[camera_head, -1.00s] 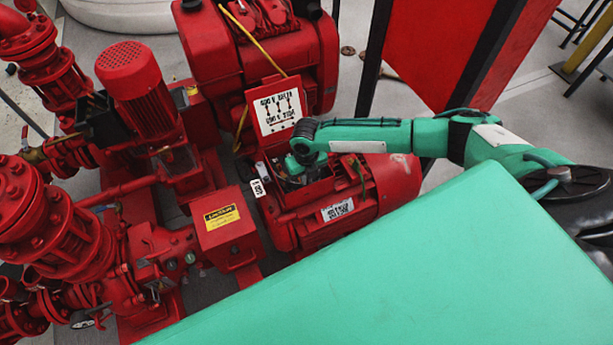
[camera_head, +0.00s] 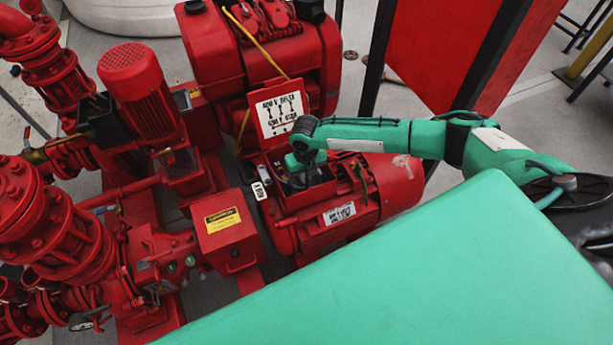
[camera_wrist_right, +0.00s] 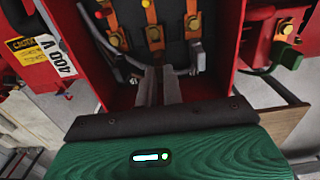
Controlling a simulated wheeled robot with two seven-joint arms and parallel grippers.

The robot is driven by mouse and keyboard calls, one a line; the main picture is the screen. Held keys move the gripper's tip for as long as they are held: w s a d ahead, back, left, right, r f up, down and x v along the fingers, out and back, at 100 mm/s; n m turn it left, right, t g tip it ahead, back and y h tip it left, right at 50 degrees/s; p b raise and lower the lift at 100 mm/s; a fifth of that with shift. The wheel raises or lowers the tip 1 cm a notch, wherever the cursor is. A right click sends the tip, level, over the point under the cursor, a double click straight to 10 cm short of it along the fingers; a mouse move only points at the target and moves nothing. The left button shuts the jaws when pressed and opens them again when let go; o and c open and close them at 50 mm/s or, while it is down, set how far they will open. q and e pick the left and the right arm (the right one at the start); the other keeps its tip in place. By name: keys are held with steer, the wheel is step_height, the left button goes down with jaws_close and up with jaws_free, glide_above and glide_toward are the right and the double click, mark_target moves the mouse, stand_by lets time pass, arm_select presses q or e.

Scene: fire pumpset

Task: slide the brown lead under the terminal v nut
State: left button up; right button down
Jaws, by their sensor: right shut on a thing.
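My right gripper (camera_head: 300,180) reaches down into the open terminal box (camera_head: 318,192) on the red motor. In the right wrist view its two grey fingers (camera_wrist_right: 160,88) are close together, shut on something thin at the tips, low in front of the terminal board. What they hold is too small and dark to identify as the brown lead. Copper-coloured terminal bars (camera_wrist_right: 154,38) with yellow-topped nuts (camera_wrist_right: 153,33) stand on the dark board (camera_wrist_right: 172,45). I cannot tell which nut is terminal V. Grey leads (camera_wrist_right: 118,68) curve beside the fingers. My left gripper is out of view.
A raised lid (camera_head: 280,112) with a wiring diagram stands behind the box.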

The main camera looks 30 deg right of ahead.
steer(key=shift+w+d, duration=0.1)
steer(key=shift+w, duration=0.25)
steer(key=c, duration=1.1)
jaws_free()
steer(key=shift+s+f, duration=0.1)
steer(key=shift+f, duration=0.05)
steer(key=shift+c, duration=0.2)
